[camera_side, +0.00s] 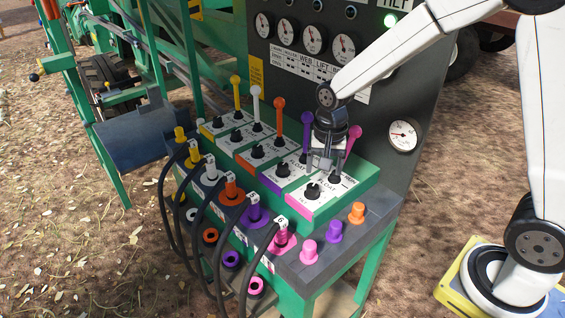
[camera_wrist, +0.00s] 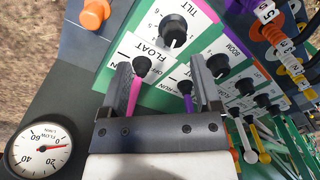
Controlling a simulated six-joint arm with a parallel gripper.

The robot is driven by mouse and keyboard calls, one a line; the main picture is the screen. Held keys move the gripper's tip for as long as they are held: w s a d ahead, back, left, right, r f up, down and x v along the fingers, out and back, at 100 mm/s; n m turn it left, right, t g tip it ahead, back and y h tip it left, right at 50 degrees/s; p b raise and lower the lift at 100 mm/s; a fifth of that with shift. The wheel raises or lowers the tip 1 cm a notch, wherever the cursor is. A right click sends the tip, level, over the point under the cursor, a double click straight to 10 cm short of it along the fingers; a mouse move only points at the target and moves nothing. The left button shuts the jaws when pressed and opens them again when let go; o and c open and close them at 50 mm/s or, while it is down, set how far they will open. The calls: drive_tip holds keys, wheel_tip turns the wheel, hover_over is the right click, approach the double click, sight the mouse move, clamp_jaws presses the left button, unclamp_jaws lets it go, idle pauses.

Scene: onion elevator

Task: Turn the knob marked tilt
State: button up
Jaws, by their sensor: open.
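The panel plate marked TILT (camera_wrist: 183,12) is white and pink-edged. Its black knob (camera_wrist: 172,30) stands beyond my fingertips in the wrist view; in the side view this looks like the front black knob (camera_side: 313,190). In the side view my gripper (camera_side: 325,163) hangs over the plate's back part, behind the front knob. Contact with the panel cannot be told.
A pink lever (camera_side: 352,138) and a purple lever (camera_side: 307,128) stand close to my gripper. A plate marked BOOM (camera_wrist: 235,48) with its black knob (camera_wrist: 215,66) lies alongside. Hose plugs and black hoses (camera_side: 205,235) fill the front. A round flow gauge (camera_side: 403,135) is behind.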

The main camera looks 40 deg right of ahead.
sight(313, 186)
drive_tip(key=shift+w+a+f+m+g, duration=0.15)
drive_tip(key=shift+w+m+g, duration=0.15)
drive_tip(key=shift+w+m, duration=1)
drive_tip(key=shift+f, duration=3.85)
clamp_jaws()
